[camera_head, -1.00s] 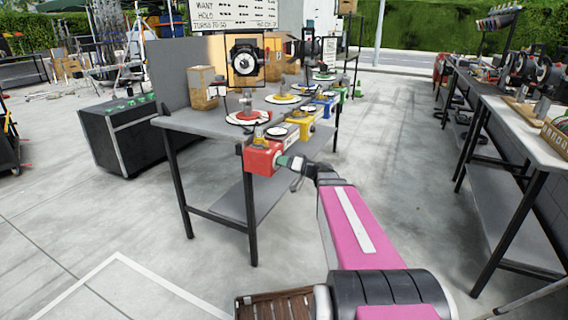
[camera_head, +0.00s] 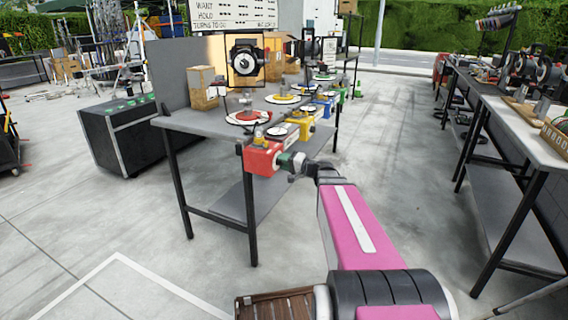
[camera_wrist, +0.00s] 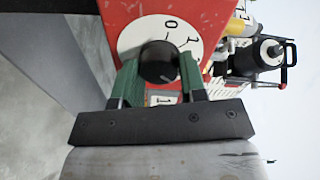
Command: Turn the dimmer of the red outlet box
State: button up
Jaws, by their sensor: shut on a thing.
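The red outlet box (camera_head: 262,158) sits at the near right corner of the grey table. In the wrist view the red face of the box (camera_wrist: 118,22) carries a white dial plate (camera_wrist: 196,42) with dark marks and digits. A round black dimmer knob (camera_wrist: 158,62) stands at the middle of the plate. My gripper (camera_head: 287,161) reaches the box from the right. In the wrist view its two green fingers (camera_wrist: 159,76) are shut on the knob, one on each side. The fingers hide part of the knob's sides and the lower plate.
Yellow (camera_head: 299,128), blue (camera_head: 325,104) and green boxes stand in a row behind the red one along the table edge. A cardboard box (camera_head: 202,90) stands on the table (camera_head: 190,121). Another bench (camera_head: 530,128) is at the right, with clear floor between.

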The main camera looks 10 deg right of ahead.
jog(key=shift+m, duration=0.3)
dwell(0.4)
jog(key=o, duration=0.9)
jog(key=shift+s+d, duration=0.1)
jog(key=v, duration=1)
jog(key=shift+s+d, duration=0.2)
jog(key=s+a+f+n+g+h, duration=0.1)
jog(key=s+a+f+g+h, duration=0.1)
jog(key=s+f+g+h, duration=0.1)
jog(key=s+a+f+n+g+h, duration=0.2)
jog(key=s+f+h, duration=0.4)
jog(key=f, duration=0.4)
jog(key=s+a+f+n+g+h, duration=0.2)
jog(key=s+a+f+g+h, duration=0.2)
jog(key=s+f+g, duration=0.1)
jog(key=shift+s+a+f+g+h, duration=0.15)
jog(key=shift+f+g, duration=0.1)
jog(key=shift+f, duration=0.25)
jog(key=shift+s+d+f+g+h, duration=0.15)
jog(key=shift+f+g, duration=0.1)
jog(key=shift+f, duration=0.2)
